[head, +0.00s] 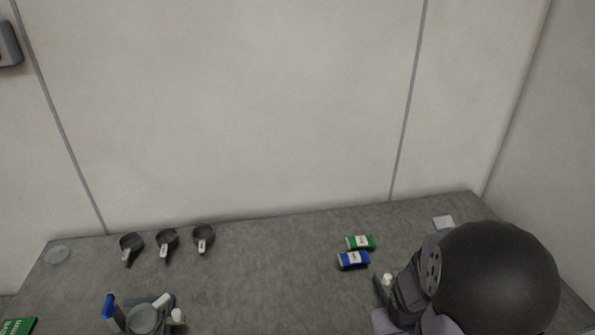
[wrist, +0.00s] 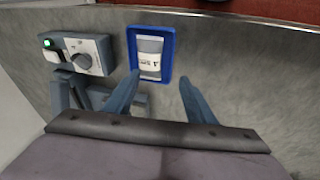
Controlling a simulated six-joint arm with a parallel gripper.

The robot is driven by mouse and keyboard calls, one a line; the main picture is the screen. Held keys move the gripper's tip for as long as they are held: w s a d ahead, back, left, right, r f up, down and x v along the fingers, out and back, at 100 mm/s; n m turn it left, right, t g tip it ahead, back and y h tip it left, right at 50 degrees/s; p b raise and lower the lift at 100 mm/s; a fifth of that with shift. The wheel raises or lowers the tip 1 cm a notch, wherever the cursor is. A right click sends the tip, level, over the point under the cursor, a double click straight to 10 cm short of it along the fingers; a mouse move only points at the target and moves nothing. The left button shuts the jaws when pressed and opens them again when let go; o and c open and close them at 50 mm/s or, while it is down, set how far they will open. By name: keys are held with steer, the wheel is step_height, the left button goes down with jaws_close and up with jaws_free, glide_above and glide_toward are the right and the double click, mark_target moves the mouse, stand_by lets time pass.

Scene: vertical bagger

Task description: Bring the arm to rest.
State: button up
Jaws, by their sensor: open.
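My gripper (wrist: 159,79) shows in the wrist view with its two blue-grey fingers apart and nothing between them. Just beyond the fingertips is a small blue tray (wrist: 170,54) with a pale, labelled packet (wrist: 150,56) lying in it. I cannot tell how high the fingers are above the surface. In the head view my arm fills the lower right, and its dark, round part hides the bench behind it. My gripper cannot be made out there.
A control box (wrist: 92,54) with a knob and green light stands left of the tray. On the grey bench (head: 270,260) are dark, handled cups (head: 167,240), a green pack (head: 360,242), a blue pack (head: 353,260) and a device with a round pan (head: 144,318). The bench middle is clear.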

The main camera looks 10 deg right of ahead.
steer(key=s+a+r+g+y+b, duration=0.1)
steer(key=s+a, duration=0.1)
steer(key=a, duration=0.6)
steer(key=s+a+r+n+g+y+b, duration=0.1)
steer(key=s+a, duration=0.2)
steer(key=a, duration=0.5)
steer(key=shift+s+a+r, duration=0.2)
